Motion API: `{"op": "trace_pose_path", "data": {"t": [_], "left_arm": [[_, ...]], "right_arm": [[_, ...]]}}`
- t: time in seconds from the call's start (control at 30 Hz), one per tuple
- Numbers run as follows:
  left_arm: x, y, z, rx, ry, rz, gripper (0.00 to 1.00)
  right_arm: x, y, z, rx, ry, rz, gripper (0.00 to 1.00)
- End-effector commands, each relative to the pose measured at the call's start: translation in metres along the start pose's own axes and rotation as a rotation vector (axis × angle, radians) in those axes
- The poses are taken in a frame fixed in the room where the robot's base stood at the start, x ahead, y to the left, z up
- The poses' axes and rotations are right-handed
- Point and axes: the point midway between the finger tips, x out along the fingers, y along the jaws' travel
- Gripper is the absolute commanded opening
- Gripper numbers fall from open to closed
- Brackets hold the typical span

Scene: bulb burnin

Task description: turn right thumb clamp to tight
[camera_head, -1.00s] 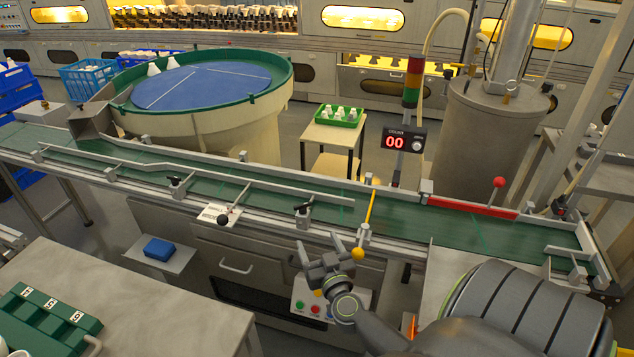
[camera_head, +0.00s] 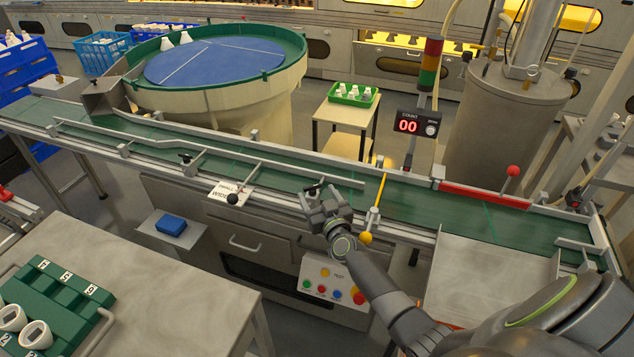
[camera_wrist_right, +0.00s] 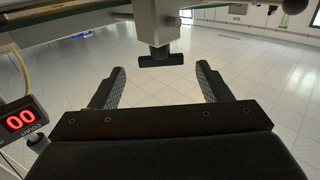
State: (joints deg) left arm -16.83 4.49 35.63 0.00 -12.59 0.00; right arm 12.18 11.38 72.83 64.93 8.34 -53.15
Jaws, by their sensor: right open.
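The right thumb clamp (camera_head: 313,188) is a black T-shaped handle on the conveyor's near guide rail, partly hidden by my right gripper in the head view. In the right wrist view the clamp's black crossbar (camera_wrist_right: 160,60) hangs from a grey post, roughly centred between and just beyond the fingertips. My right gripper (camera_head: 319,196) is open and empty at the clamp; its two fingers (camera_wrist_right: 160,82) stand on either side of the handle, apart from it. Another thumb clamp (camera_head: 185,157) sits further left on the rail. My left gripper is not in view.
A button panel (camera_head: 333,280) is below the conveyor. The counter display (camera_head: 416,122) reads 00. A grey table (camera_head: 170,290) fills the front left.

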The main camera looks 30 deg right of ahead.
Motion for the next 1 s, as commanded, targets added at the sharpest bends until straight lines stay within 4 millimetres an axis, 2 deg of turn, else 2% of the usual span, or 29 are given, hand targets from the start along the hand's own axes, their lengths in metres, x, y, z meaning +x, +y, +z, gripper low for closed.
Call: {"op": "trace_pose_path", "data": {"t": [0.2, 0.4, 0.6, 0.83, 1.0], "left_arm": [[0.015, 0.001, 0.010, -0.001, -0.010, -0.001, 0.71], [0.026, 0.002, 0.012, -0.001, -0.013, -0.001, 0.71], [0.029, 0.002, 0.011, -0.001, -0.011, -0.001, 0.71], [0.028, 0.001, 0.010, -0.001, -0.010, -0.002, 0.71], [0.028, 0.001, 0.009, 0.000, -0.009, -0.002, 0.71]], "right_arm": [[0.033, 0.001, 0.002, -0.001, 0.002, 0.001, 0.71], [0.056, 0.001, 0.002, -0.001, 0.002, 0.001, 0.71], [0.065, 0.001, 0.000, 0.001, 0.000, 0.002, 0.71], [0.065, 0.001, -0.001, 0.000, 0.001, 0.002, 0.71], [0.065, 0.001, -0.001, 0.000, 0.001, 0.002, 0.49]]}}
